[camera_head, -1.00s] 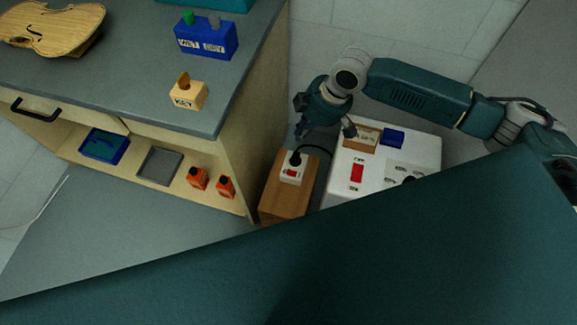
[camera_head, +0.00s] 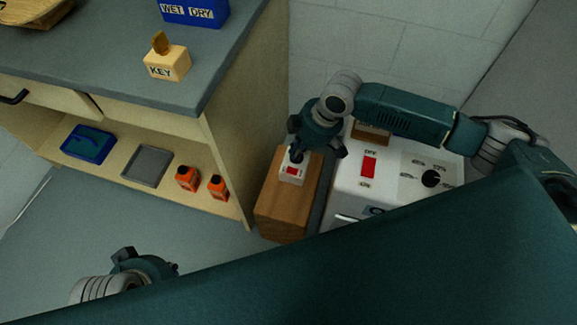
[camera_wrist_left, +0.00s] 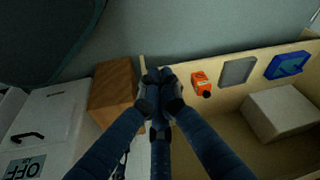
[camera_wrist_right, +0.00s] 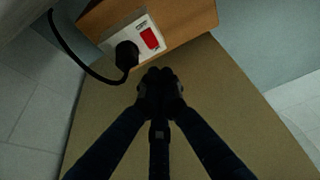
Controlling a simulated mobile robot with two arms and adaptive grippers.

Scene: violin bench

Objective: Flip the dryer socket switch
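The dryer socket (camera_head: 291,174) is a white plate with a red rocker switch on a wooden block (camera_head: 281,214), beside the white dryer box. In the right wrist view, the socket's red switch (camera_wrist_right: 149,39) shows beside a black plug (camera_wrist_right: 127,55) with a cable. My right gripper (camera_head: 303,148) hangs over the socket's far side. Its fingertips (camera_wrist_right: 160,76) look shut and empty, just below the switch in the wrist picture; contact is not visible. My left gripper (camera_head: 124,258) is at the lower left, apart from the socket. Its fingertips (camera_wrist_left: 161,76) look shut and empty.
The white dryer box (camera_head: 343,190) carries its own red switch (camera_head: 368,167) and a black knob (camera_head: 431,178). The wooden bench (camera_head: 244,150) stands left of the block. Its shelf holds orange bottles (camera_head: 187,178), a grey tray (camera_head: 148,165) and a blue tray (camera_head: 88,144).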

